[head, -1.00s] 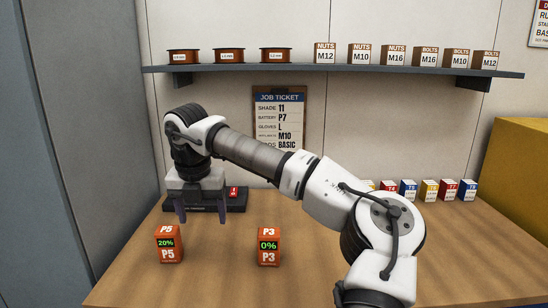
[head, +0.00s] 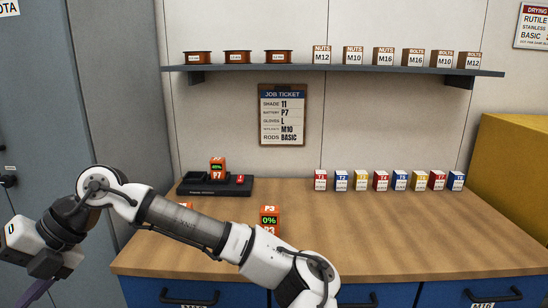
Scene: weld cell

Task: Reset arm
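My arm reaches across the lower left of the head view, bent at the elbow. My gripper (head: 42,290) hangs at the lower left, in front of the grey cabinet and away from the bench. Its purple finger is cut off by the picture edge, so its opening cannot be judged. An orange battery P7 (head: 217,174) stands upright in the dark charger (head: 205,190) at the back left of the bench. Battery P3 (head: 269,215), showing 0%, stands on the wood, its lower part hidden by my arm. Only a sliver of another orange block (head: 186,205) shows behind my arm.
A grey cabinet (head: 112,100) stands close on the left. A row of coloured boxes (head: 381,181) lines the bench back. A shelf (head: 330,71) holds spools and fastener boxes above the job ticket (head: 282,115). The bench's right part (head: 430,225) is clear. A yellow block (head: 515,170) stands at right.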

